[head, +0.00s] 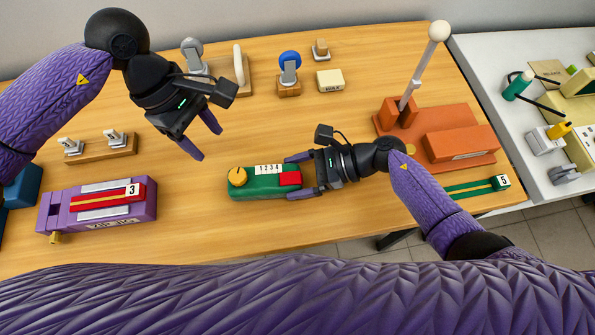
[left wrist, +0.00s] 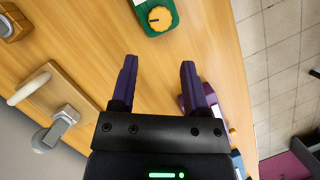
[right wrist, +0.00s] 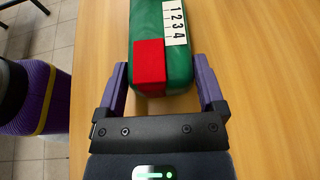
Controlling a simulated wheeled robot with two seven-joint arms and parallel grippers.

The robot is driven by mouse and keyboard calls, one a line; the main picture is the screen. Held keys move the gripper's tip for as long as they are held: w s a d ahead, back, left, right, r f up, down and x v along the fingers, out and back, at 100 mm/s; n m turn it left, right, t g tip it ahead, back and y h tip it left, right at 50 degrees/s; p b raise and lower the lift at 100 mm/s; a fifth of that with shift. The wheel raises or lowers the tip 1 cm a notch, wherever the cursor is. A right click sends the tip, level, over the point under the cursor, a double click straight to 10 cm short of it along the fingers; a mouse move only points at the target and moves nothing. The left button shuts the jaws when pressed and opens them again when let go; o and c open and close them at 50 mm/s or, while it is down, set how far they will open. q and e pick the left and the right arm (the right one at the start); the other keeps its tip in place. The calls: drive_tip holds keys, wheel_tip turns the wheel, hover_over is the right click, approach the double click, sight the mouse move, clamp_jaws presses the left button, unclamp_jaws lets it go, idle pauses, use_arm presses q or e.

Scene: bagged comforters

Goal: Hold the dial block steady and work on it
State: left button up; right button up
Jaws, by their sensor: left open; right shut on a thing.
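The dial block is a green block (head: 263,192) with a yellow dial (head: 237,176) at its left end, a white strip marked 1 2 3 4 and a red patch at its right end. It lies on the wooden table. My right gripper (head: 298,175) is shut on the block's red end from the right; the right wrist view shows a finger on each side of the green block (right wrist: 147,45). My left gripper (head: 206,139) is open and empty above the table, up and left of the dial. The left wrist view shows the yellow dial (left wrist: 159,18) beyond its fingers.
A purple block marked 3 (head: 97,205) lies at left. Small fixtures (head: 289,70) stand along the back of the table (head: 340,130). An orange base with a white-tipped lever (head: 437,135) and a green strip marked 5 (head: 478,187) are at right. Bare wood surrounds the dial block.

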sight(237, 174)
use_arm(q)
drive_tip(key=o, duration=0.3)
drive_tip(key=d+f+y, duration=0.1)
drive_tip(key=f, duration=0.2)
drive_tip(key=s+d+f+t+y, duration=0.1)
drive_tip(key=f, duration=0.2)
drive_tip(key=s+d+f+y, duration=0.1)
drive_tip(key=f, duration=0.2)
drive_tip(key=shift+d+f+t+y, duration=0.2)
drive_tip(key=shift+d+t+y, duration=0.1)
drive_tip(key=shift+t, duration=0.1)
drive_tip(key=shift+w+a, duration=0.1)
drive_tip(key=c, duration=0.9)
drive_tip(key=shift+c, duration=0.2)
